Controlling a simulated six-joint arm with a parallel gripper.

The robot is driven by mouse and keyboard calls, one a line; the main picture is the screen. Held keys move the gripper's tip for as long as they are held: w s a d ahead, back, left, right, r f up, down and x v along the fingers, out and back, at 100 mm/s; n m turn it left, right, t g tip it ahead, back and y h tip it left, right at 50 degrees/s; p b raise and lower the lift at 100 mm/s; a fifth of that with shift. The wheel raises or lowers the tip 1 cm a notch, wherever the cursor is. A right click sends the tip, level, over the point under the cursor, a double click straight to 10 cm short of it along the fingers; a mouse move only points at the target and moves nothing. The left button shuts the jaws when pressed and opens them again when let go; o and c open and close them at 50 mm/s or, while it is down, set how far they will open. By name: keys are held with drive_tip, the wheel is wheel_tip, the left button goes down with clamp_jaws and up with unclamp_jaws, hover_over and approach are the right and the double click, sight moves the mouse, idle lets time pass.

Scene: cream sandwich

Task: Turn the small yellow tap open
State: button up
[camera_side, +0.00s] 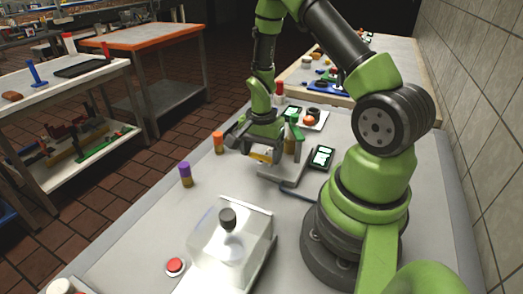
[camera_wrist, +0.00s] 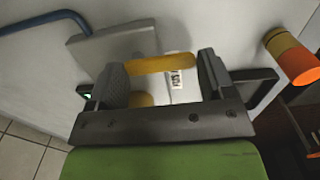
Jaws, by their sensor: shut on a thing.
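The small yellow tap shows in the side view as a yellow bar (camera_side: 261,156) low at my gripper (camera_side: 256,149). In the wrist view its yellow handle (camera_wrist: 160,63) lies crosswise between the two fingers of my gripper (camera_wrist: 163,73), one finger at each end. My gripper is shut on this handle. Another rounded yellow part (camera_wrist: 141,99) shows nearer the gripper body. A grey plate-like stand (camera_side: 290,172) is beside the tap, and it also shows in the wrist view (camera_wrist: 110,47). The fingers partly hide the tap in the side view.
An orange-capped bottle (camera_side: 218,141) and a purple-capped one (camera_side: 186,174) stand left of my gripper. A scale-like device with a display (camera_side: 322,157) is to the right. A clear cover with a black knob (camera_side: 228,219) and a red button (camera_side: 175,266) are in front.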

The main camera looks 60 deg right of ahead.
drive_tip(key=n, duration=0.2)
drive_tip(key=a+n, duration=0.1)
drive_tip(key=n, duration=0.1)
drive_tip(key=shift+s+n, duration=0.1)
drive_tip(key=shift+n, duration=0.2)
drive_tip(key=n, duration=0.3)
drive_tip(key=a+n, duration=0.1)
drive_tip(key=shift+s+n, duration=0.3)
drive_tip(key=n, duration=0.4)
drive_tip(key=shift+s+a+n, duration=0.2)
drive_tip(key=shift+s+n, duration=0.1)
drive_tip(key=shift+s, duration=0.1)
drive_tip(key=shift+s+n, duration=0.25)
drive_tip(key=shift+n, duration=0.8)
drive_tip(key=shift+s+n, duration=0.2)
drive_tip(key=shift+n, duration=0.85)
drive_tip(key=o, duration=0.9)
drive_tip(key=shift+r, duration=0.1)
